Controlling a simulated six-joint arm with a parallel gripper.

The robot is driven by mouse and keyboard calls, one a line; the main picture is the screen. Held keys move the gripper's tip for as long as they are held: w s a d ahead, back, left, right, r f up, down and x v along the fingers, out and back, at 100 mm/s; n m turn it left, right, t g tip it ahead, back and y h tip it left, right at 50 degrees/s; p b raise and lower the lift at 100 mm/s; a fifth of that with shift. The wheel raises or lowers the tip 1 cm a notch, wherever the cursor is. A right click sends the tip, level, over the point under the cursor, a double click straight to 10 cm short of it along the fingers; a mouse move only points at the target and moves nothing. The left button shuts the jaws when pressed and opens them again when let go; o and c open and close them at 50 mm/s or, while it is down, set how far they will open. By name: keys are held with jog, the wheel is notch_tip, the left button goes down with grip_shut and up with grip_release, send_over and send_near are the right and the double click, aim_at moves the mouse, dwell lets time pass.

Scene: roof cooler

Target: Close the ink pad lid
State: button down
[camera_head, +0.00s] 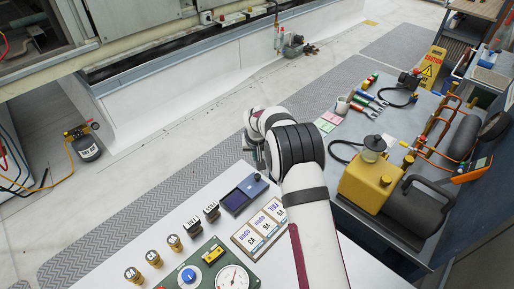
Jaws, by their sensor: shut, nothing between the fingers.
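The ink pad (235,202) is a dark blue-purple rectangle near the far edge of the white worktop. Its blue-grey lid (252,186) shows at the pad's upper right, folded back, so the dark pad face is exposed. The exact tilt of the lid is hard to tell. My gripper (258,162) points down just above and beyond the lid. It is shut and empty. My arm's links hide part of the area to its right, and the fingertips are small in this view.
Two black stamps (203,215) stand left of the pad, and a card tray (262,228) lies below right. Brass-topped stamps (153,258) and a green gauge panel (210,268) are at the front. A yellow pump (370,182) stands on the grey bench at right.

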aim_at(253, 183)
jog(key=s, duration=0.4)
jog(key=shift+f, duration=0.25)
